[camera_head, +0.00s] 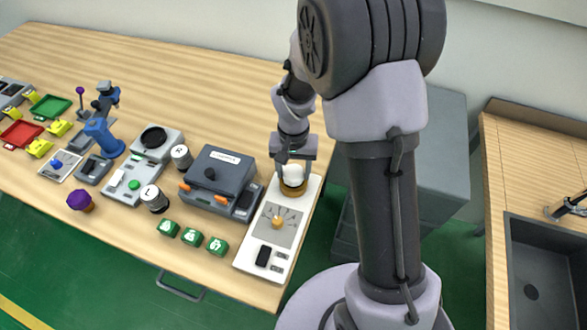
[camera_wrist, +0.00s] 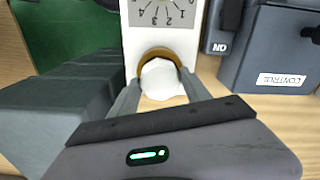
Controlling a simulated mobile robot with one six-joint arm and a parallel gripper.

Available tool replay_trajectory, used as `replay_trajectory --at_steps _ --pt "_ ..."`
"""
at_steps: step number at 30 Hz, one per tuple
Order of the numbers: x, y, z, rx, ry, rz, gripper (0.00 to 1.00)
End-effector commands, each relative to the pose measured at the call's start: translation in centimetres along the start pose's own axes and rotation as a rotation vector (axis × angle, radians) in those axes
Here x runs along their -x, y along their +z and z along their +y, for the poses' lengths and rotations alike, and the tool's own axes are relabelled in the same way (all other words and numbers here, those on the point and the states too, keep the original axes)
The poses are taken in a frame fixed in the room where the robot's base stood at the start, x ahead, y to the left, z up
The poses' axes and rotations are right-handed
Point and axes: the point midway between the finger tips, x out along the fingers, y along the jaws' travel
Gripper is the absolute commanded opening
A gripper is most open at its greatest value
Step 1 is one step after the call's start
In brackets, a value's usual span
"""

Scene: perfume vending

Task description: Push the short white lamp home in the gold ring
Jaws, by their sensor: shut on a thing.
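The short white lamp (camera_head: 295,173) stands at the gold ring (camera_head: 292,188) on the far end of a white panel (camera_head: 252,262). My gripper (camera_head: 293,168) is above the ring with its fingers on both sides of the lamp, shut on it. In the wrist view the white lamp (camera_wrist: 161,80) lies between my two fingers (camera_wrist: 160,92), and the gold ring (camera_wrist: 158,53) shows as an arc behind it. The lamp's lower end is hidden, so I cannot tell how deep it sits in the ring.
The white panel also carries a dial with an orange knob (camera_head: 277,222) and a black switch (camera_head: 263,256). A dark grey control box (camera_head: 218,175) stands close on the left. Green blocks (camera_head: 192,237) lie near the table's front edge. A grey cabinet (camera_head: 440,150) stands to the right.

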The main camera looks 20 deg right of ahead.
Motion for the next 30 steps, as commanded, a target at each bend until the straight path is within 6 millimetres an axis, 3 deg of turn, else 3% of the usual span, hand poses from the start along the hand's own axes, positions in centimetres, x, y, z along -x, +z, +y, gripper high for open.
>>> replay_trajectory --at_steps 23,24,27,30 --pt "-0.54 0.01 0.01 0.0 0.0 0.0 0.26" --pt "-0.54 0.02 0.01 0.0 0.0 0.0 0.63" --pt "-0.54 0.01 0.01 0.0 0.0 0.0 0.81" --pt "-0.53 0.0 0.0 0.0 0.0 0.0 0.81"
